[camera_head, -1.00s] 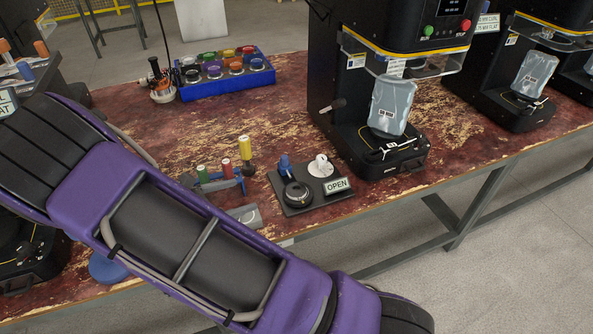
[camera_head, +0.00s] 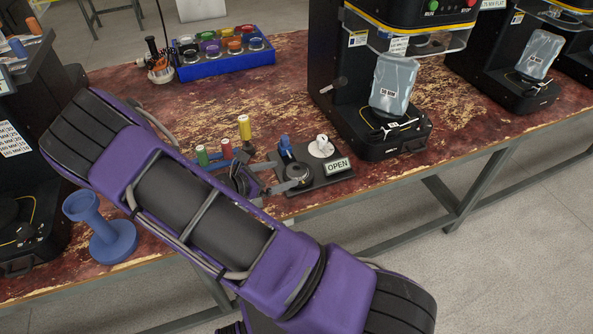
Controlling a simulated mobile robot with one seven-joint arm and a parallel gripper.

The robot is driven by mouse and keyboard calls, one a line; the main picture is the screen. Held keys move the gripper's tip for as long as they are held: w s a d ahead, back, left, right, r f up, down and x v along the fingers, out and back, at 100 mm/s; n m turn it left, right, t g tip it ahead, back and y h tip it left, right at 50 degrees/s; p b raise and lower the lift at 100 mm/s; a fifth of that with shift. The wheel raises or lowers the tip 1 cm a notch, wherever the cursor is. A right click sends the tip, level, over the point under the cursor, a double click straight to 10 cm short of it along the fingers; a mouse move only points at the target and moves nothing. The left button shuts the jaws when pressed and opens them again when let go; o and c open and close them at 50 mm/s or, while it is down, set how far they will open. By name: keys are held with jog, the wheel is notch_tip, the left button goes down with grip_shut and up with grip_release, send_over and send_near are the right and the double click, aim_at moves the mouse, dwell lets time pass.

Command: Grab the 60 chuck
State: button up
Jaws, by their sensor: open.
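No label reading 60 can be made out, so I cannot tell which piece is the 60 chuck. A black tray (camera_head: 328,176) on the worn red table holds a dark round metal-rimmed piece (camera_head: 298,174), a blue upright piece (camera_head: 285,146), a white round piece (camera_head: 321,148) and an OPEN sign (camera_head: 338,167). My gripper (camera_head: 274,178) is open, at the tray's left edge, with its fingers pointing right toward the dark round piece. One finger appears to overlap that piece's left side; contact cannot be told. My purple arm hides part of the table.
A blue rack (camera_head: 228,67) of coloured round pieces stands at the back. Green (camera_head: 202,155), red (camera_head: 225,148) and yellow (camera_head: 244,127) handles stand close behind my gripper. A black seamer (camera_head: 378,140) is to the right. A blue spool-shaped piece (camera_head: 112,241) stands front left.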

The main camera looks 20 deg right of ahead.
aim_at(292, 171)
jog(key=x, duration=0.4)
jog(key=shift+d+r, duration=0.1)
jog(key=shift+d, duration=0.05)
jog(key=c, duration=1.6)
